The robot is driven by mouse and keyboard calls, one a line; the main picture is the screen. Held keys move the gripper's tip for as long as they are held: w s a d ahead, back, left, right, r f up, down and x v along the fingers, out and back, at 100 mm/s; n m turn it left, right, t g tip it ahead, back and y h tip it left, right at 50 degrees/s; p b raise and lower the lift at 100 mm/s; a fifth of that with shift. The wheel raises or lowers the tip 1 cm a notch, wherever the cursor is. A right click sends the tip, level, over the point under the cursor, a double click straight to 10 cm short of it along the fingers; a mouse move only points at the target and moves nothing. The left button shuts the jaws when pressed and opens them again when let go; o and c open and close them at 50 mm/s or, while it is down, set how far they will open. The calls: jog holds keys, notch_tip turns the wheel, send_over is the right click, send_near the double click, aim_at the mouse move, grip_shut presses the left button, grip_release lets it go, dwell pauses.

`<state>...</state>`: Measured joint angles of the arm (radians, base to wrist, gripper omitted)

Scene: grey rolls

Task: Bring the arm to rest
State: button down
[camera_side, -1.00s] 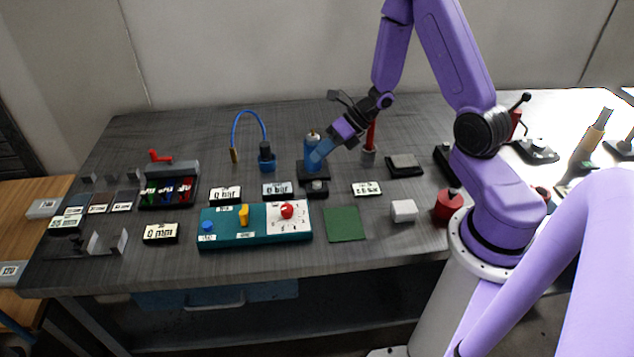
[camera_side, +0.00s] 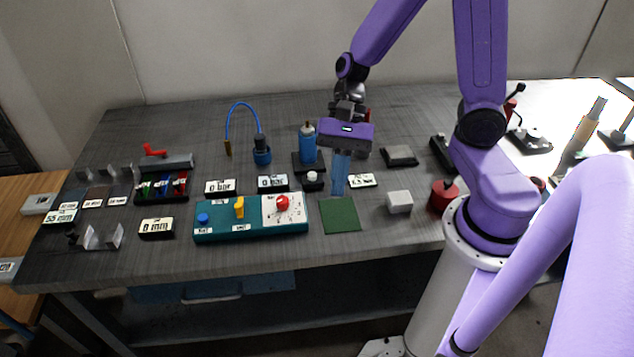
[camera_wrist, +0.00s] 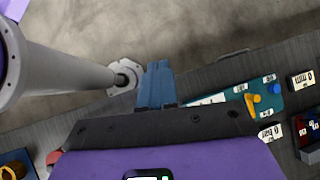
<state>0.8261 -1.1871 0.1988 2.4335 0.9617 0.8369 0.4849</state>
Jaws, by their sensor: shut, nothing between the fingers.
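My gripper (camera_side: 340,190) hangs over the middle of the grey table (camera_side: 200,275), its blue fingers pointing down and shut with nothing between them. In the side view the fingertips show behind the green square mat (camera_side: 339,215) and left of the white block (camera_side: 399,202); their exact height above the table cannot be told. In the wrist view the shut fingers (camera_wrist: 156,85) point toward the table's front edge and the floor. The gripper's purple body hides part of the red upright thing behind it.
A teal panel (camera_side: 215,234) with a red knob (camera_side: 282,202) and a yellow lever (camera_side: 239,207) lies left of the mat. A blue bottle (camera_side: 307,146) stands close on the left. A red weight (camera_side: 443,195) sits near my base. The front middle is clear.

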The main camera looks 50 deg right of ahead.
jog(key=s+d+r+n+t+h, duration=0.1)
jog(key=s+n, duration=0.4)
jog(key=n, duration=0.6)
jog(key=s+d+r+n+t+h, duration=0.2)
jog(key=s+d+r+n+h, duration=0.1)
jog(key=n, duration=0.9)
jog(key=shift+s+r+h, duration=0.5)
jog(key=shift+s+h, duration=0.4)
jog(key=shift+h, duration=0.3)
